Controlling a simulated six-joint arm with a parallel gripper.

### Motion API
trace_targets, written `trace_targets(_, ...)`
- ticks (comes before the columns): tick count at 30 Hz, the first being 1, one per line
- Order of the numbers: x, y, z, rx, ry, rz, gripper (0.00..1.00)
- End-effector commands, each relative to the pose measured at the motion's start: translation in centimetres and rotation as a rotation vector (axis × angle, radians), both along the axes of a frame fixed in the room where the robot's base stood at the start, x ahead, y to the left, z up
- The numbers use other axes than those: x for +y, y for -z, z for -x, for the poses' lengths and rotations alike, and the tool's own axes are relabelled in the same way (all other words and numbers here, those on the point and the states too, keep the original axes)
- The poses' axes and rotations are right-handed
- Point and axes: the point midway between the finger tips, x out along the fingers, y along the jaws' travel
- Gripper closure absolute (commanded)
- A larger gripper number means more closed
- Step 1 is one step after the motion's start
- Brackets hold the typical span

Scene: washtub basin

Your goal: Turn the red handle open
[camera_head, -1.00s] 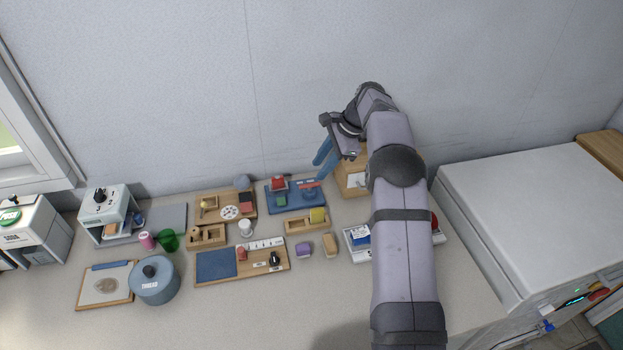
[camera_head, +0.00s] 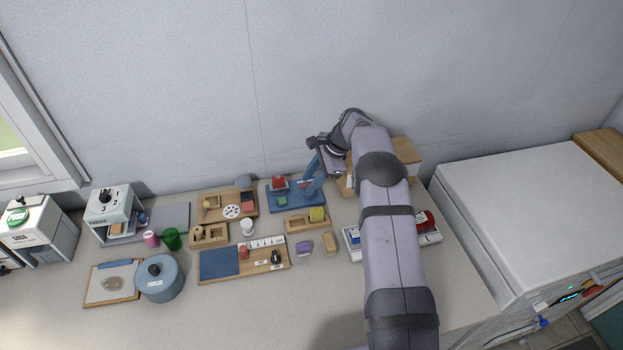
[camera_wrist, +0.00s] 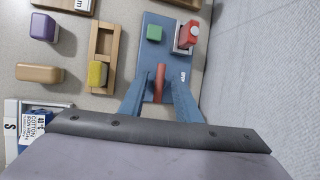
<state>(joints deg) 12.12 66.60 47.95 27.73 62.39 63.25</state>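The red handle (camera_wrist: 160,76) lies on a blue board (camera_wrist: 152,52) in the wrist view, near small white lettering. My gripper (camera_wrist: 158,84) is open, with one blue finger on each side of the handle and a visible gap to each. I cannot tell whether the fingertips touch the board. In the head view my gripper (camera_head: 312,185) points down at the right part of the blue board (camera_head: 290,206). There the fingers mostly hide the handle.
A red-topped block (camera_wrist: 187,34) and a green block (camera_wrist: 155,33) sit on the same board. A wooden tray with a yellow block (camera_wrist: 97,74) lies beside it. A wooden box (camera_head: 403,150) stands right of my gripper, and the wall is close behind.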

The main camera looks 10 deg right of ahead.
Motion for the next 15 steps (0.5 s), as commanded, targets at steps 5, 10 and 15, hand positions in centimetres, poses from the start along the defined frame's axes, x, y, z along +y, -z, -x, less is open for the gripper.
trace_targets(5, -0.02, -0.03, 0.00, 0.000, 0.000, 0.000, 1.00)
trace_targets(10, -0.04, -0.02, -0.04, -0.001, -0.003, 0.001, 1.00)
trace_targets(15, -0.08, 0.11, -0.17, -0.002, -0.050, 0.001, 1.00)
